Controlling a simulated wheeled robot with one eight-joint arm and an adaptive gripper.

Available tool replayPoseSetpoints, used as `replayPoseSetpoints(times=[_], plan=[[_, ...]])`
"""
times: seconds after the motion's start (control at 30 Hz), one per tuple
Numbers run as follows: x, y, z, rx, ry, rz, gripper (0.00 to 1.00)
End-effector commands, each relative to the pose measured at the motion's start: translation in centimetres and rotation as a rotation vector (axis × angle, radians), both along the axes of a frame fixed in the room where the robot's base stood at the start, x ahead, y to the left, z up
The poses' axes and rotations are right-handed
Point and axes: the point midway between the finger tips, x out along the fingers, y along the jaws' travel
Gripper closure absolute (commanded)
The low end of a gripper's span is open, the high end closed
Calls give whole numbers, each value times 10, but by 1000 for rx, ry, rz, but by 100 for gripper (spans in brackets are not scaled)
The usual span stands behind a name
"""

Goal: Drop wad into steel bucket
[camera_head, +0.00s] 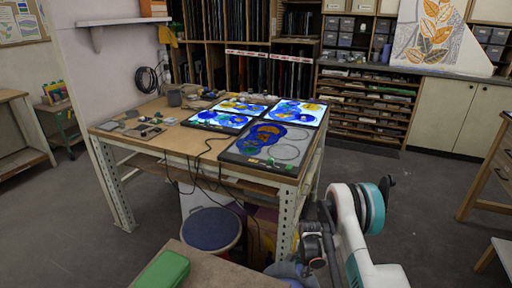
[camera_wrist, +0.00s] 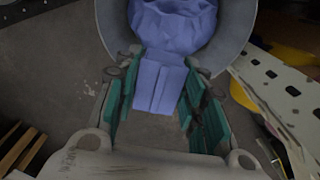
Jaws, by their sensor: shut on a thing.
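In the wrist view my gripper (camera_wrist: 158,95) is shut on a lavender-blue wad (camera_wrist: 158,82), whose flat folded part sits between the teal finger pads. The grey steel bucket (camera_wrist: 247,22) is just beyond the fingertips, its round mouth towards the camera. Crumpled blue material (camera_wrist: 180,22) fills the view inside the rim; I cannot tell whether it is joined to the held wad. In the head view a bluish-grey shape (camera_head: 287,271) at the bottom, left of my arm, looks like the bucket and its contents. My fingers are not clear there.
A wooden workbench (camera_head: 150,137) with lit glass panels (camera_head: 272,145) stands ahead, its metal leg (camera_head: 286,222) close to the bucket. A green case (camera_head: 163,270) lies on a near surface. Cables hang from the bench. Floor is free at right.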

Motion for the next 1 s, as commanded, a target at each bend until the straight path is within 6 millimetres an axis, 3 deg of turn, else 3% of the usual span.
replayPoseSetpoints(times=[0.43,0.8,0.83,0.9,1.0], plan=[[0,0,-47,0,0,1,77],[0,0,-52,0,0,2,77],[0,0,-52,0,0,2,56],[0,0,-52,0,0,2,40],[0,0,-52,0,0,2,39]])
